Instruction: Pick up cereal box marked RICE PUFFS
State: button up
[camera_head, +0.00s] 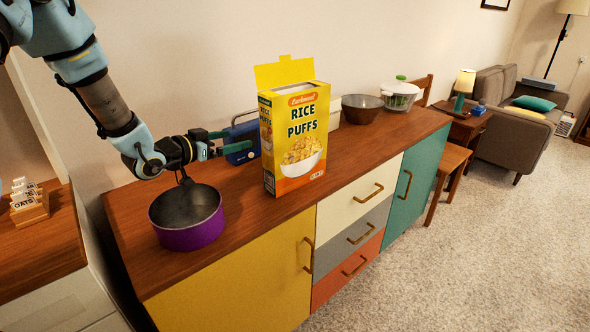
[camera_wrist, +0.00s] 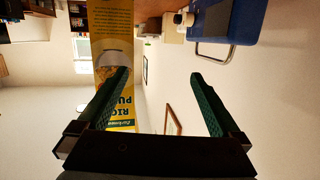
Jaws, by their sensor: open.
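The yellow cereal box (camera_head: 300,135) marked RICE PUFFS stands upright on the wooden top of the hutch, with its top flap open. In the wrist view the box (camera_wrist: 112,45) appears upside down, partly behind the left finger. My gripper (camera_head: 222,143) is at the left of the box, pointing toward it, a short way off. In the wrist view my gripper (camera_wrist: 163,78) has its two green fingers spread, with nothing between them.
A purple pot (camera_head: 188,222) stands below my wrist. A brown bowl (camera_head: 361,108) and a lidded clear bowl (camera_head: 399,95) stand farther right. The hutch top (camera_head: 245,205) is bare before the box.

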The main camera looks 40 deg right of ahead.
aim_at(266, 139)
jog(key=s+d+g, duration=0.1)
jog(key=s, duration=0.1)
jog(key=s+d+m+g+h, duration=0.1)
jog(key=s, duration=0.1)
jog(key=s+d+m+g+h, duration=0.1)
jog(key=s+d, duration=0.1)
jog(key=shift+f+g+b, duration=0.1)
jog(key=shift+g+b, duration=0.2)
jog(key=shift+g, duration=0.1)
jog(key=d+p, duration=0.2)
jog(key=d, duration=0.3)
jog(key=shift+s+d, duration=0.2)
jog(key=d+p, duration=0.2)
jog(key=d, duration=0.2)
jog(key=shift+s+d+r+p, duration=0.2)
jog(key=shift+s+d+p, duration=0.05)
jog(key=shift+d+p, duration=0.15)
jog(key=shift+d+f, duration=0.15)
jog(key=shift+d, duration=0.1)
jog(key=shift+c, duration=0.2)
grip_shut()
